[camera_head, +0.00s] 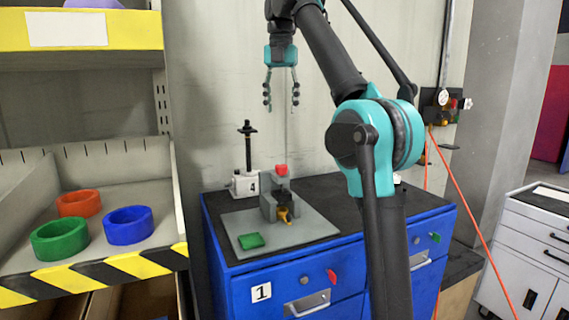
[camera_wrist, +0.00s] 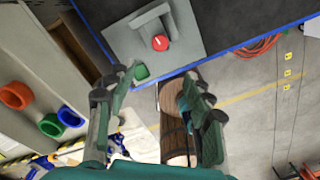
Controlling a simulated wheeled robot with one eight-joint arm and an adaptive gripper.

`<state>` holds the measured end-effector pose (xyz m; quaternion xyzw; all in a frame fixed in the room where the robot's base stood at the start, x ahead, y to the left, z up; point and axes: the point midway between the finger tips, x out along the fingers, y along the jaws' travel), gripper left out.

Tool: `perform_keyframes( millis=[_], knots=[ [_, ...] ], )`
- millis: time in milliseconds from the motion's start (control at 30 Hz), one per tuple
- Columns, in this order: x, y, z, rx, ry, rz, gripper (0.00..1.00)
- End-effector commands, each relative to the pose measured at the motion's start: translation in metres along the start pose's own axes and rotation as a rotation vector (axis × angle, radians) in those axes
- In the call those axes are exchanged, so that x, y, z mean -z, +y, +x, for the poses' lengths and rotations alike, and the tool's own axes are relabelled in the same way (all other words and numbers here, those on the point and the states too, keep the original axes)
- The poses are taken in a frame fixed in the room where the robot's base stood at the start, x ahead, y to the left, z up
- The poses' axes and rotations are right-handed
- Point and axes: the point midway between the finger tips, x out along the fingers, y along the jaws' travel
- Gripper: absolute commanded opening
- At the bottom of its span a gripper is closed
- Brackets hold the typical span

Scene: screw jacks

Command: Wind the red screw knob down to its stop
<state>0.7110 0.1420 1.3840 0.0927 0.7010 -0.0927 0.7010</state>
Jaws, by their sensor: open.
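The red screw knob (camera_head: 281,169) sits on top of a grey screw jack frame (camera_head: 268,205), which stands on a grey plate (camera_head: 240,224) on the blue cabinet's dark top. From above, the knob also shows in the wrist view (camera_wrist: 160,42), inside the grey frame. My gripper (camera_head: 281,105) hangs above the cabinet, higher than the knob and apart from it. Its fingers are spread and empty, and they also show in the wrist view (camera_wrist: 155,95). The threaded part under the knob is mostly dark and hard to make out.
A green block (camera_head: 251,241) lies on the plate's front left. A white jack marked 4 (camera_head: 245,183) with a tall black screw stands behind. At left, a shelf holds orange (camera_head: 79,204), green (camera_head: 59,239) and blue (camera_head: 129,224) rings. The wall is close behind the cabinet.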

Motion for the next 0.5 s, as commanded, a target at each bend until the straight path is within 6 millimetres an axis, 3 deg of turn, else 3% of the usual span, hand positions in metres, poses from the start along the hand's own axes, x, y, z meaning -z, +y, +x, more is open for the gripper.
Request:
perform_keyframes(
  millis=[233, 500],
  knots=[
    [0.000, 0.000, 0.014, 0.000, 0.000, -0.013, 0.52],
    [0.000, 0.000, 0.053, 0.000, 0.000, -0.011, 0.52]
  ],
)
